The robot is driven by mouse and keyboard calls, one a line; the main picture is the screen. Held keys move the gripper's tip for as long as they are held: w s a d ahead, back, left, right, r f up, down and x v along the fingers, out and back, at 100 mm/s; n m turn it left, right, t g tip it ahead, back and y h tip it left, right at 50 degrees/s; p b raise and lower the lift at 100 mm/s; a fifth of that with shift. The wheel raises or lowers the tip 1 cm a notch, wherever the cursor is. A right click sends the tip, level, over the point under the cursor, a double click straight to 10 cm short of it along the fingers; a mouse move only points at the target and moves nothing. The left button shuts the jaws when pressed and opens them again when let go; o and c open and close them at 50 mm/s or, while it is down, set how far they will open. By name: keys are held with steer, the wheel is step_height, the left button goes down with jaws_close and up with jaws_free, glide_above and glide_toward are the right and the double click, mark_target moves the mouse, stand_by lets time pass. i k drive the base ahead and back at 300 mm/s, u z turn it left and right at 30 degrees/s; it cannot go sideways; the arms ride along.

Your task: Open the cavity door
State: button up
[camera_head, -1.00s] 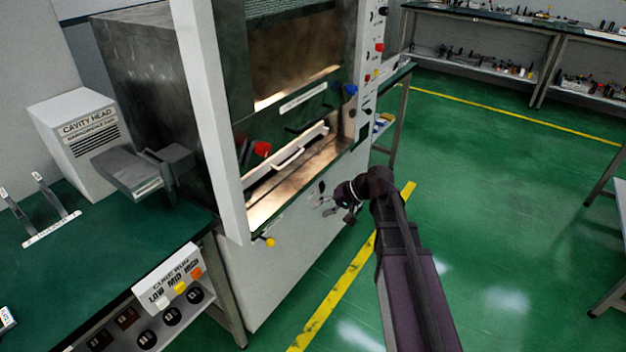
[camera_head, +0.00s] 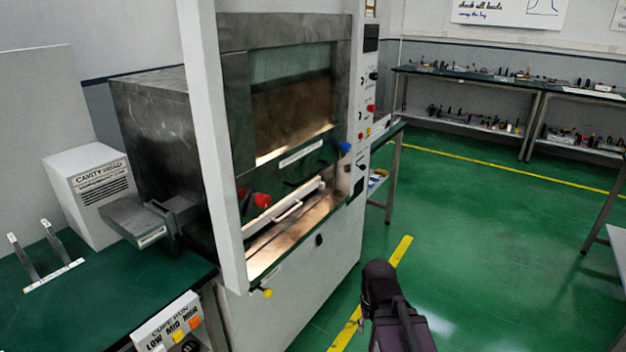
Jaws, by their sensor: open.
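The steel and white cabinet (camera_head: 290,300) stands left of centre, its front facing right. A glass panel (camera_head: 290,100) with a white label fills its upper front. Below it is a lit open gap with a pale bar handle (camera_head: 288,211) near a red knob (camera_head: 262,200). I cannot tell which part is the cavity door or whether it is ajar. My arm rises from the bottom edge, right of the cabinet, and its dark joint is apart from the front. My gripper is hidden behind the arm or below the picture.
A green bench with a white Cavity Head box (camera_head: 92,195) and a grey bracket (camera_head: 150,220) stands left of the cabinet. A control strip (camera_head: 368,85) with knobs is on the cabinet's right post. Green floor is clear to the right, with benches (camera_head: 500,80) behind.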

mark_target(280, 173)
steer(key=k, duration=1.35)
steer(key=z, duration=0.4)
steer(key=i, duration=1.95)
steer(key=z, duration=0.1)
